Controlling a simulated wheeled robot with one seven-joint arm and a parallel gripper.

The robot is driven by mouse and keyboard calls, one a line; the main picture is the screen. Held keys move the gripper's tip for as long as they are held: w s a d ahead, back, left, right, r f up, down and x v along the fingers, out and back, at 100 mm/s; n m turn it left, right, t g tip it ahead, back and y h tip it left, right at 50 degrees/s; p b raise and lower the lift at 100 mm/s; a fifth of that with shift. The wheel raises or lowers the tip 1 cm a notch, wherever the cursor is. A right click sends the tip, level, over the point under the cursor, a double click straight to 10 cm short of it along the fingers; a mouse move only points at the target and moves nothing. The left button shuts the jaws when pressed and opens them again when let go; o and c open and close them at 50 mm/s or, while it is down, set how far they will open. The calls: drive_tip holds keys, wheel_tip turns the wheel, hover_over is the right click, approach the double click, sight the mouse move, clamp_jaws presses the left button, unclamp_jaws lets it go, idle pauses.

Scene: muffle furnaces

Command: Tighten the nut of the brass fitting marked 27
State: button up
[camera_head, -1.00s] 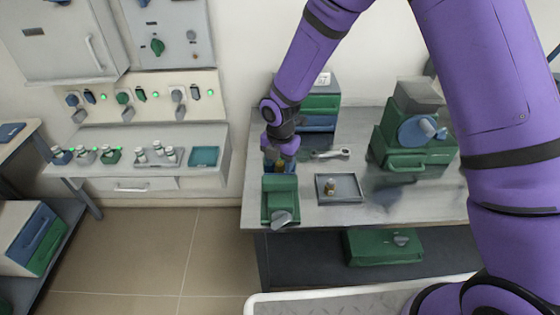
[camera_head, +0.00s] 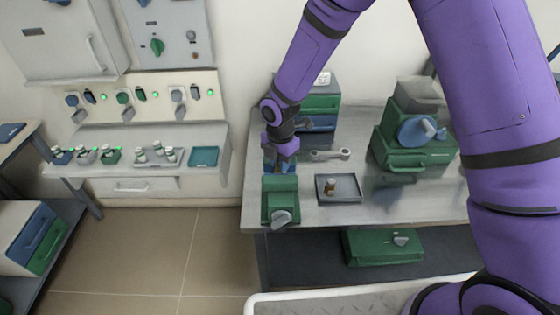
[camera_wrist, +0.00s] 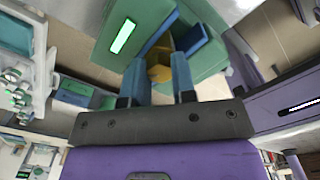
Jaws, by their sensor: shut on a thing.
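My gripper (camera_head: 280,166) points down just behind the green vise-like block (camera_head: 281,200) at the front left of the bench. In the wrist view my blue fingers (camera_wrist: 160,80) are shut on a brass piece (camera_wrist: 159,74), low against the green block. I cannot tell whether it is the nut or the whole fitting, and no 27 is legible. Another small brass fitting (camera_head: 330,187) stands upright in a grey tray (camera_head: 350,197) to the right. A wrench (camera_head: 331,155) lies flat on the bench behind that tray.
A green machine with a blue round part (camera_head: 415,140) stands at the bench's right. A stacked green and blue cabinet (camera_head: 320,108) is behind my gripper. A left-hand shelf (camera_head: 140,170) holds several small bottles. Bare bench lies around the tray.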

drive_tip(key=m, duration=0.4)
drive_tip(key=shift+m, duration=0.3)
drive_tip(key=m, duration=0.4)
drive_tip(key=shift+m, duration=0.3)
drive_tip(key=m, duration=0.4)
drive_tip(key=shift+m, duration=0.3)
drive_tip(key=m, duration=0.3)
drive_tip(key=shift+s+m, duration=0.1)
drive_tip(key=shift+m, duration=0.2)
drive_tip(key=m, duration=0.3)
drive_tip(key=shift+m, duration=0.3)
drive_tip(key=m, duration=0.4)
drive_tip(key=shift+m, duration=0.3)
drive_tip(key=m, duration=0.3)
drive_tip(key=shift+m, duration=1.9)
